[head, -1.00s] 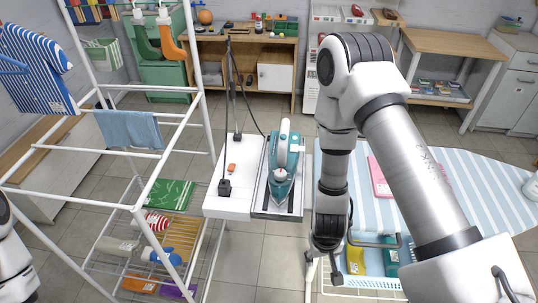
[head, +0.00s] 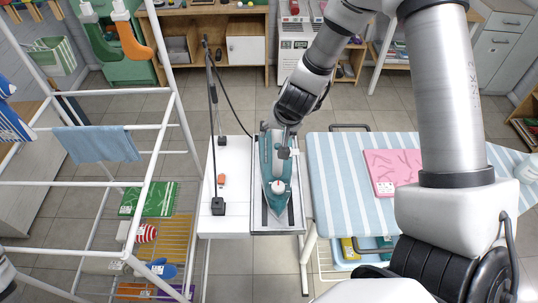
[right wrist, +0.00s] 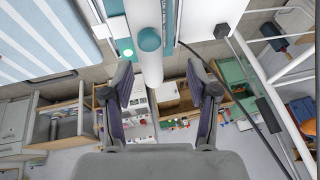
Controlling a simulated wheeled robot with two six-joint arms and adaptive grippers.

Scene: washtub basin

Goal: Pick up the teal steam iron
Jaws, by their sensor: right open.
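The teal steam iron (head: 275,183) rests on the metal tray at the end of the ironing board, its pointed end toward me. My right gripper (head: 284,146) is over the iron's far end and hides most of its white handle. In the right wrist view, the open gripper's fingers (right wrist: 158,88) stand on either side of the iron's white handle end (right wrist: 151,72), with gaps showing on both sides. A round teal knob (right wrist: 149,40) shows on the iron there. My left gripper is out of view.
The iron tray (head: 297,212) adjoins a white shelf (head: 229,160) with a dark cord pole (head: 212,130) just left of the iron. A white drying rack (head: 153,170) stands further left. The striped board (head: 335,177) with a pink cloth (head: 392,170) lies right.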

